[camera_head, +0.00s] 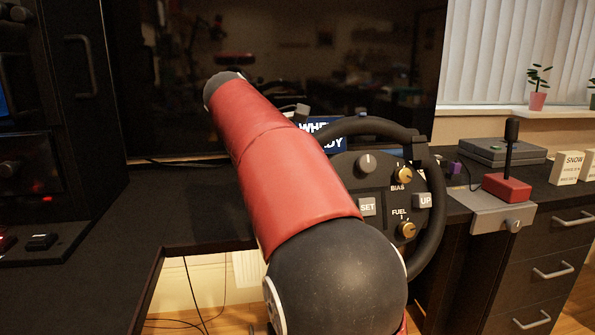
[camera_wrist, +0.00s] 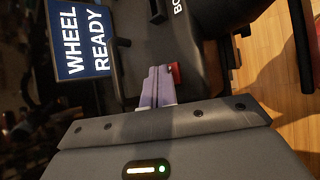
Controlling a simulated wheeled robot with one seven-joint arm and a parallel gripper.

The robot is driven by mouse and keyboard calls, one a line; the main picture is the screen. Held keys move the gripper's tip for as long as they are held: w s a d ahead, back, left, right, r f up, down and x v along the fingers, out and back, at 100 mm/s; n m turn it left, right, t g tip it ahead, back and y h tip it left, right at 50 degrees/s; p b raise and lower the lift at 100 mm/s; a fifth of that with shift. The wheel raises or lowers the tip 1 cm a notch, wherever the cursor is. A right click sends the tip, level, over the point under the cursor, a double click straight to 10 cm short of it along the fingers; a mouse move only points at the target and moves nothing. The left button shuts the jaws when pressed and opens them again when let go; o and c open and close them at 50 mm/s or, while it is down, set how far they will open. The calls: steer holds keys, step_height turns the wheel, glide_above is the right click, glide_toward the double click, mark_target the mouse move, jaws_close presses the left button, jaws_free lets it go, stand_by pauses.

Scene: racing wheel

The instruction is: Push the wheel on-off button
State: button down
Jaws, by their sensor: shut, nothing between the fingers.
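The racing wheel (camera_head: 437,205) stands at the middle right in the head view, its left part hidden behind my red arm. Its face carries a SET key (camera_head: 367,207), an UP key (camera_head: 424,200) and BIAS and FUEL knobs. Its blue screen (camera_wrist: 82,40) reads "WHEEL READY" and lies sideways in the wrist view. A small red button (camera_wrist: 176,74) shows on the dark wheel face in the wrist view. My gripper (camera_wrist: 160,72) is shut and empty, its pale purple fingertips right beside the red button. I cannot tell whether they touch it. My gripper is hidden in the head view.
A large dark monitor (camera_head: 290,60) stands behind the wheel. A grey box with a red-based lever (camera_head: 507,187) is to the right, beside a flat grey case (camera_head: 502,151) and small labelled blocks (camera_head: 567,167).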

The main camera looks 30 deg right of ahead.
steer(key=shift+r+p, duration=0.45)
steer(key=shift+p, duration=0.1)
steer(key=shift+r, duration=0.1)
step_height(320, 180, up, 4)
steer(key=p, duration=0.5)
steer(key=shift+r, duration=0.9)
